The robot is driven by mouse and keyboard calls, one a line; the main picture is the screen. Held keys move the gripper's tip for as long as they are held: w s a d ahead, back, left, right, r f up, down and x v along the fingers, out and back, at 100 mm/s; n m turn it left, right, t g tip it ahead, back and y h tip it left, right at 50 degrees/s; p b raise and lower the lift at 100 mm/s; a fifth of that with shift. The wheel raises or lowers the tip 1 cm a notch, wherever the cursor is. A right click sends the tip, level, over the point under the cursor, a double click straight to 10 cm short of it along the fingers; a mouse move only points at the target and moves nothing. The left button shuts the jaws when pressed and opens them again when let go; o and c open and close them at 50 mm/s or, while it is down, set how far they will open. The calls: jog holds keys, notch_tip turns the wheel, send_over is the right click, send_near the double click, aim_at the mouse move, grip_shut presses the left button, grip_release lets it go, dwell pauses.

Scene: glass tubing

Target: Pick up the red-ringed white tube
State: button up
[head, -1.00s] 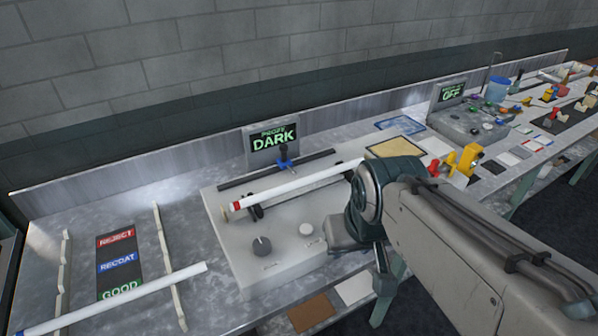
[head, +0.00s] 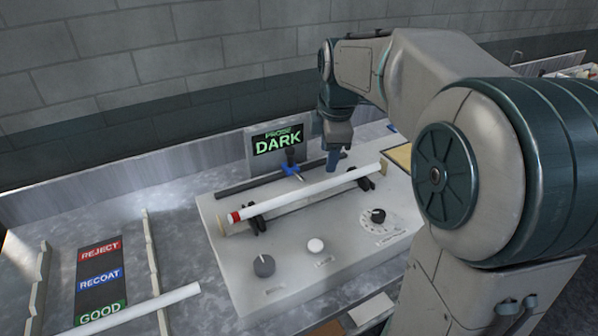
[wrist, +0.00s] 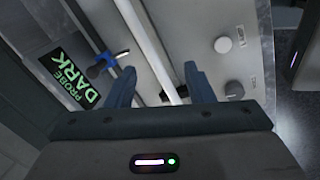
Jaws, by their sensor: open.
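The red-ringed white tube (head: 310,193) lies across black supports on the grey probe box, its red ring (head: 234,216) near the left end. My gripper (head: 335,162) is behind the tube, towards its right part, in the head view; its fingertips are partly hidden there. In the wrist view my gripper (wrist: 160,82) is open, with its two blue fingers on either side of the white tube (wrist: 150,45). The tube runs between the fingers, and I cannot tell whether they are level with it or above it. Nothing is held.
The probe box (head: 300,265) has several knobs and a blue clamp (head: 291,169) on a dark rail behind the tube. A screen (head: 277,143) reads PROBE DARK. Another white tube (head: 150,307) lies on a rack at left, beside the REJECT, RECOAT and GOOD labels (head: 100,275).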

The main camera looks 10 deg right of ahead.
aim_at(321, 184)
jog(key=w+f+n, duration=0.1)
jog(key=w+f, duration=0.1)
jog(key=f, duration=0.3)
jog(key=w+f+n, duration=0.1)
jog(key=w+f, duration=0.2)
jog(key=f, duration=0.2)
jog(key=w+f+n, duration=0.2)
jog(key=f, duration=0.3)
jog(key=shift+w+d+f+y, duration=0.15)
jog(key=shift+w+d+y, duration=0.1)
jog(key=shift+d+y, duration=0.1)
grip_shut()
